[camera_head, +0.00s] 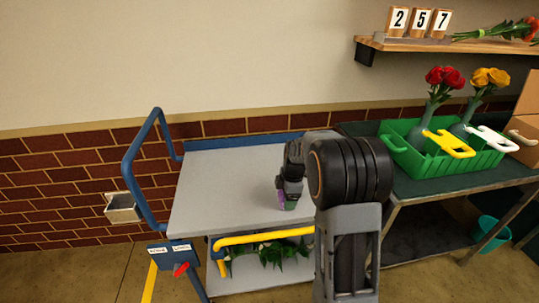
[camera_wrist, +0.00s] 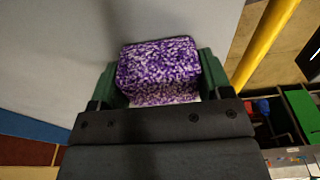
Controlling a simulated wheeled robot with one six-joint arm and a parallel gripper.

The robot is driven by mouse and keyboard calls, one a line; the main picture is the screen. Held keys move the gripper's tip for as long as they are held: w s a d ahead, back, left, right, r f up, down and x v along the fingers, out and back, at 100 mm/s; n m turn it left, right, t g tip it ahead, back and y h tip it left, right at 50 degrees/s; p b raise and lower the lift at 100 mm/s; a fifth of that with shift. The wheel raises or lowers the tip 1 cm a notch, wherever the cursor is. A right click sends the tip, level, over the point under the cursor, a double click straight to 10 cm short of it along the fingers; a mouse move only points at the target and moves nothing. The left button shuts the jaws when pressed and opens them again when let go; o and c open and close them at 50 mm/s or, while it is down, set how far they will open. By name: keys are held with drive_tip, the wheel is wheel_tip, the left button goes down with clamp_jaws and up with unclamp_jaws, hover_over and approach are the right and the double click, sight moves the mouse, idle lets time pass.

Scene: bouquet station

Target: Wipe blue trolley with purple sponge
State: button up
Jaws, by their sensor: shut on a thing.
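The blue trolley (camera_head: 232,178) has a grey flat top, a blue tubular handle on the left and a blue back edge. Its top also shows in the wrist view (camera_wrist: 60,60). My gripper (camera_head: 289,200) is over the right part of the top, near the front edge. It is shut on the purple sponge (camera_wrist: 160,68), a mottled purple and white block held between two green fingers. A small bit of the sponge also shows in the head view (camera_head: 281,195). I cannot tell whether the sponge touches the top.
A yellow rail (camera_head: 263,237) runs along the trolley's front, above a lower shelf with leafy stems (camera_head: 268,254). To the right, a dark table (camera_head: 420,187) bears a green crate (camera_head: 440,157) with red and yellow flowers in vases. The left part of the trolley top is clear.

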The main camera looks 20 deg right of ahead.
drive_tip(key=shift+w+r+p, duration=0.1)
drive_tip(key=shift+r+p, duration=2.4)
drive_tip(key=shift+r, duration=1.6)
